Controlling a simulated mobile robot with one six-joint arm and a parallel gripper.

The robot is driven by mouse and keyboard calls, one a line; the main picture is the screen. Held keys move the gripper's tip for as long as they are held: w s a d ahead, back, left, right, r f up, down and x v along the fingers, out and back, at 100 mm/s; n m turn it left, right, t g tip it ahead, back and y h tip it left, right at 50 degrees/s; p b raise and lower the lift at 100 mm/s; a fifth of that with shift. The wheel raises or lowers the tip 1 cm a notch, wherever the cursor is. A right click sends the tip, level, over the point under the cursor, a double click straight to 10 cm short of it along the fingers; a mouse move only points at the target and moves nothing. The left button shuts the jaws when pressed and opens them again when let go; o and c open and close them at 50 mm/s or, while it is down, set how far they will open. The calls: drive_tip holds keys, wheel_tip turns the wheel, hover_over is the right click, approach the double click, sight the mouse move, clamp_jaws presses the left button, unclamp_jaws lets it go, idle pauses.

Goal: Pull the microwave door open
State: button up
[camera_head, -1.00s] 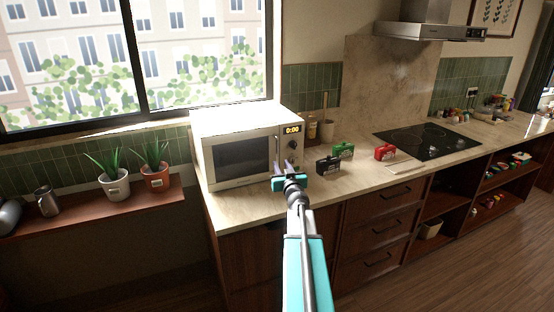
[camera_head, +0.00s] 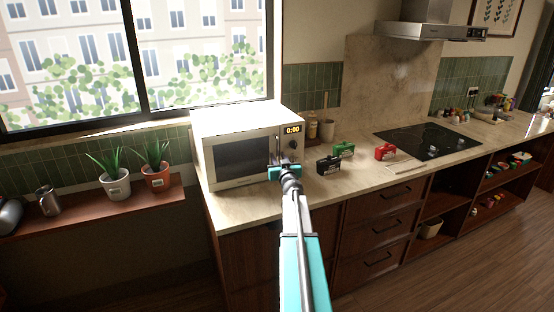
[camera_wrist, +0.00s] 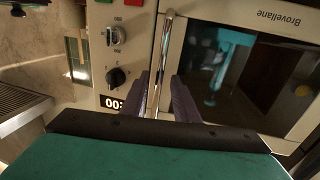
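The white microwave (camera_head: 245,122) stands on the counter below the window, and its door (camera_head: 243,157) looks shut. In the wrist view, the door's dark glass (camera_wrist: 235,75) lies right of the long metal handle (camera_wrist: 163,50), and the control panel (camera_wrist: 118,55) lies left of it. My gripper (camera_head: 282,160) is at the front of the microwave, by the handle side of the door. In the wrist view, the two dark fingers of my gripper (camera_wrist: 161,78) stand on either side of the handle. They are apart, with a gap visible beside the bar.
Black (camera_head: 328,164), green (camera_head: 344,149) and red (camera_head: 385,152) items sit on the counter right of the microwave. Two potted plants (camera_head: 114,187) and a metal mug (camera_head: 47,201) stand on the shelf at left. The cooktop (camera_head: 428,140) is farther right.

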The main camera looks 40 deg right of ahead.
idle(0.3)
clamp_jaws()
idle(0.3)
drive_tip(key=shift+s+a+b, duration=0.1)
drive_tip(key=shift+s+b, duration=0.05)
drive_tip(key=shift+b, duration=0.25)
drive_tip(key=shift+s+a+h+b, duration=0.15)
drive_tip(key=shift+h+b, duration=0.15)
drive_tip(key=shift+b, duration=0.1)
